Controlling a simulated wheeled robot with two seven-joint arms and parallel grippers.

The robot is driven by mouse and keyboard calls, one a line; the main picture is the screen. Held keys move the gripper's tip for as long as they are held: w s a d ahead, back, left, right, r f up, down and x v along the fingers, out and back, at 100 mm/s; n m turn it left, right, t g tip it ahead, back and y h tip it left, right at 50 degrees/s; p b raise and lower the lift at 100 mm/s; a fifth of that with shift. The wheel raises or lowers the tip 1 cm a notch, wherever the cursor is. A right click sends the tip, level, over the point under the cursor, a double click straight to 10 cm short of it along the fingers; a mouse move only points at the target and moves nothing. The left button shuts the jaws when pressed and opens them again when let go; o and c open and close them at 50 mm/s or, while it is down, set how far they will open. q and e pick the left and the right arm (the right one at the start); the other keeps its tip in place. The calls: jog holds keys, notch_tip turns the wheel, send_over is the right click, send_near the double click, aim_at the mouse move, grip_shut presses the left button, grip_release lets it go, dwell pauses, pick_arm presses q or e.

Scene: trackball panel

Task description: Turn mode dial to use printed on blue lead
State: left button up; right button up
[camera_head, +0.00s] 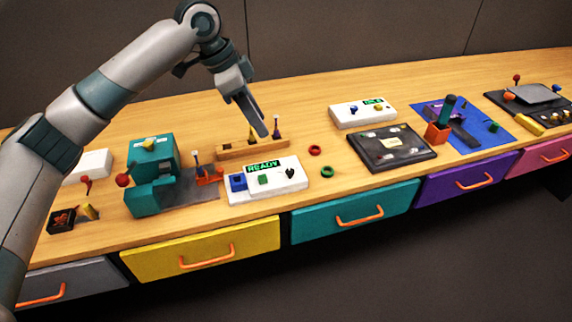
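A white panel (262,188) with a green READY display (263,166) stands near the front edge of the table. It carries a blue square part (238,182), a green square part (263,180) and a small dark knob (290,173) at its right, which may be the mode dial. Its markings are too small to read. I cannot make out a blue lead or any print on one. My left gripper (264,132) points down above and behind this panel, in front of the wooden rack, apart from the panel. I cannot tell whether its fingers are apart. My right gripper is out of view.
A wooden rack (238,152) holds upright pieces behind the panel. A teal machine (146,200) stands left. Red (315,150) and green (327,171) rings, a black tray (392,160) and a second white panel (350,118) lie right. Drawers line the front.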

aim_at(289, 170)
pick_arm(q)
jog(key=shift+f, duration=0.1)
